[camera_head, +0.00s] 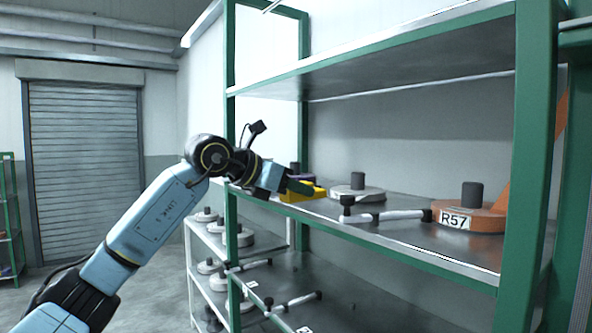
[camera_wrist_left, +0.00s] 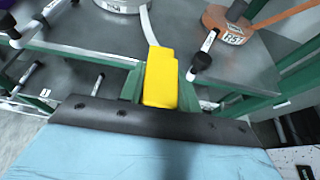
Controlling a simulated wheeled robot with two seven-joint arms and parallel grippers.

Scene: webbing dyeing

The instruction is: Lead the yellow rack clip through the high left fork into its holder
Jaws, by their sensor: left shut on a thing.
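The yellow rack clip (camera_head: 303,193) is at the front edge of the green-framed shelf. It shows large in the left wrist view (camera_wrist_left: 160,78). My left gripper (camera_head: 288,186) is shut on it, with green fingers on either side. A white strip (camera_wrist_left: 148,22) runs from behind the clip toward a white reel (camera_wrist_left: 122,4), also in the head view (camera_head: 357,193). A white rod with black ends (camera_head: 385,216) lies right of the clip on the same shelf. I cannot tell which part is the high left fork or the holder. My right gripper is out of view.
An orange reel labelled R57 (camera_head: 470,218) sits right on the shelf. A green upright (camera_head: 527,150) stands at the right, and an upper shelf (camera_head: 390,58) hangs above. Lower left, a white rack (camera_head: 200,262) holds several reels. Similar black-ended rods (camera_head: 298,299) sit on the lower shelf.

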